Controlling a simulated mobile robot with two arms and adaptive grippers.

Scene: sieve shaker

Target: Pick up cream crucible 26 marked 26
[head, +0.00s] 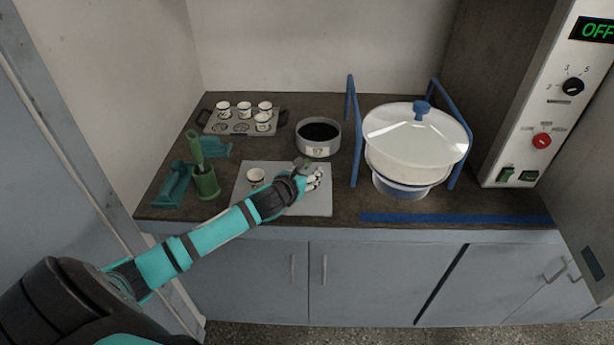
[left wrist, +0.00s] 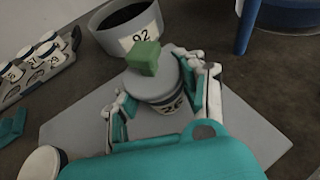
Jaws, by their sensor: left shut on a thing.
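Crucible 26 (left wrist: 172,104), with a dark band and a white label reading 26, is upright between my left gripper's fingers in the left wrist view. A grey round lid (left wrist: 153,78) with a green block-shaped knob (left wrist: 143,57) covers its top. My left gripper (left wrist: 163,90) is shut on the crucible, fingers on both sides. In the head view my left gripper (head: 308,178) is over the right part of the grey mat (head: 318,207) and mostly hides the crucible. I cannot tell whether the crucible touches the mat. My right gripper is not in view.
Another cream crucible (head: 256,177) stands on the mat's left. A grey pan (head: 319,150) marked 92 is just behind my gripper. A tray (head: 242,127) with several crucibles is back left. A green holder (head: 205,183) stands left. A white-lidded bowl (head: 415,140) with blue rails is right.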

